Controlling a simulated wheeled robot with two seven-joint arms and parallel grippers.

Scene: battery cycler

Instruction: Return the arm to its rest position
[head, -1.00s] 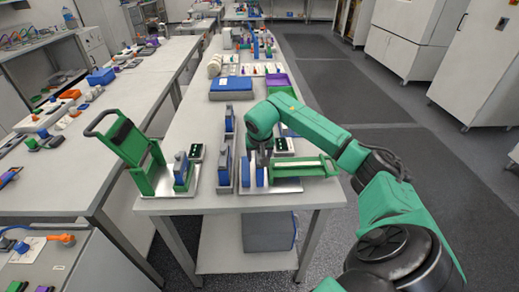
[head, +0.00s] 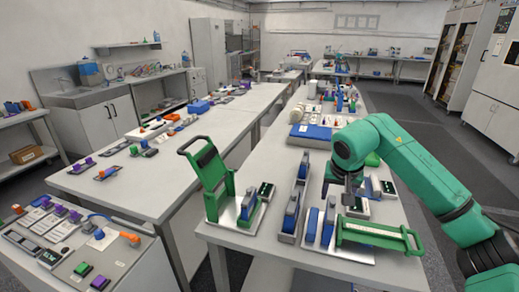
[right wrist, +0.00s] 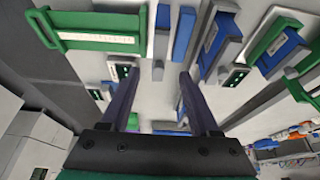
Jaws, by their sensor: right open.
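My right arm comes in from the right in the head view. Its gripper (head: 348,195) hangs over the front end of the middle bench, partly hidden by the arm's own links. In the right wrist view the two dark fingers (right wrist: 157,75) are apart with nothing between them. Below is a fixture with upright blue blocks (head: 312,225) and a green-handled frame (head: 375,236), which also shows in the right wrist view (right wrist: 95,32). The gripper looks apart from them. My left gripper is out of view.
A second green-handled fixture (head: 207,172) stands raised at the bench's left corner. A blue and grey upright unit (head: 294,205) is between the fixtures. A long bench (head: 160,175) runs to the left. Open floor lies to the right of the middle bench.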

